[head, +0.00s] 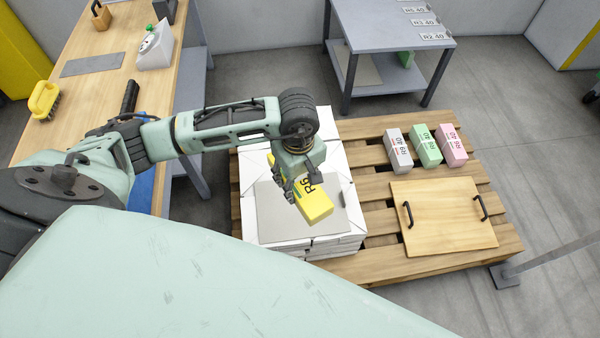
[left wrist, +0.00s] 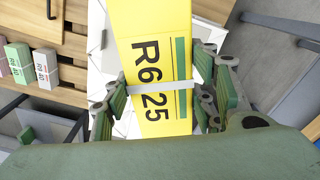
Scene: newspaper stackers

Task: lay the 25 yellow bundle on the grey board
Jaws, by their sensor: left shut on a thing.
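The yellow bundle (head: 314,205), with a pale band and the print "R6 25" in the left wrist view (left wrist: 160,45), is held in my left gripper (head: 293,190). The green finger pads of that gripper (left wrist: 160,112) are on both sides of the bundle. The bundle hangs tilted over the grey board (head: 265,218). The board lies flat on a white stack (head: 308,247). The bundle and gripper hide part of the board, and I cannot tell whether the bundle touches it. My right gripper is in neither view.
The stack stands on a wooden pallet (head: 375,218). Grey (head: 398,152), green (head: 425,146) and pink (head: 451,146) bundles lie on the pallet's right part. A wooden panel with two black handles (head: 443,225) lies in front of them. A grey table (head: 390,30) stands behind.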

